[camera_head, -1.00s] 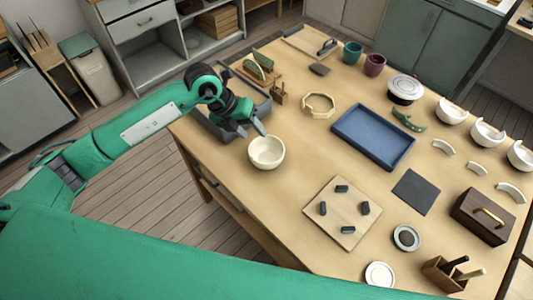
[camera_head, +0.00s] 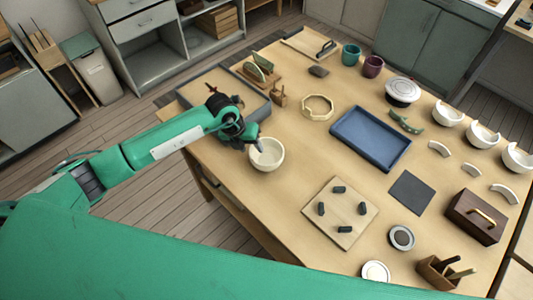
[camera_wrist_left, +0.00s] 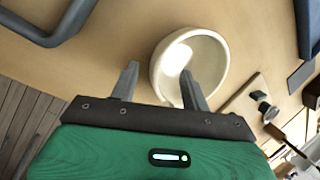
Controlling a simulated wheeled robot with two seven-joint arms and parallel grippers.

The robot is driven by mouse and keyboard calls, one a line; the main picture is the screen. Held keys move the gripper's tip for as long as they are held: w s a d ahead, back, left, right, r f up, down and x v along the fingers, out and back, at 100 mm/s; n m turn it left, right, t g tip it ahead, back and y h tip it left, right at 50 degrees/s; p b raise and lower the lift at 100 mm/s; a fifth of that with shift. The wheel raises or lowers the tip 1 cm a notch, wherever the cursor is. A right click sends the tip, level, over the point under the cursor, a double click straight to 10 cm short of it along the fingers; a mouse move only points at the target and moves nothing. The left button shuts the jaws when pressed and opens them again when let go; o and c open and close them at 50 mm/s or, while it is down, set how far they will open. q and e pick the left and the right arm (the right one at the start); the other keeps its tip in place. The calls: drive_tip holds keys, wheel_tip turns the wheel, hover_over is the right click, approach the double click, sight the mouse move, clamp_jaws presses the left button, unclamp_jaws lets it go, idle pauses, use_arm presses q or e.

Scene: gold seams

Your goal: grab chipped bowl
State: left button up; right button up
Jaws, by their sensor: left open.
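A cream bowl (camera_head: 273,150) stands upright near the table's left edge. In the left wrist view the bowl (camera_wrist_left: 212,60) looks empty; the part of its rim behind my finger is hidden, so I cannot clearly make out a chip there. My left gripper (camera_head: 252,142) is open at the bowl's left side. In the left wrist view one finger of the gripper (camera_wrist_left: 160,82) overlaps the bowl's rim and the other is outside it, to the left. I cannot tell whether they touch. Several white bowls with broken rims, one of them here (camera_head: 446,116), stand at the right.
A blue tray (camera_head: 345,136) lies right of the bowl, and a grey-rimmed tray (camera_head: 183,96) behind it. A wooden board with dark pegs (camera_head: 335,225) is in front. A cream ring-shaped frame (camera_head: 305,109) lies beyond. Bare tabletop surrounds the bowl's right side.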

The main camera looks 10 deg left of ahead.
sight(251, 148)
use_arm(q)
drive_tip(key=shift+p+x, duration=0.3)
drive_tip(key=shift+x, duration=0.85)
drive_tip(key=shift+w+f, duration=0.1)
drive_tip(key=shift+f, duration=0.4)
drive_tip(key=c, duration=1)
use_arm(e)
drive_tip(key=shift+d+r, duration=0.2)
drive_tip(key=shift+r, duration=0.5)
use_arm(q)
drive_tip(key=shift+r, duration=0.1)
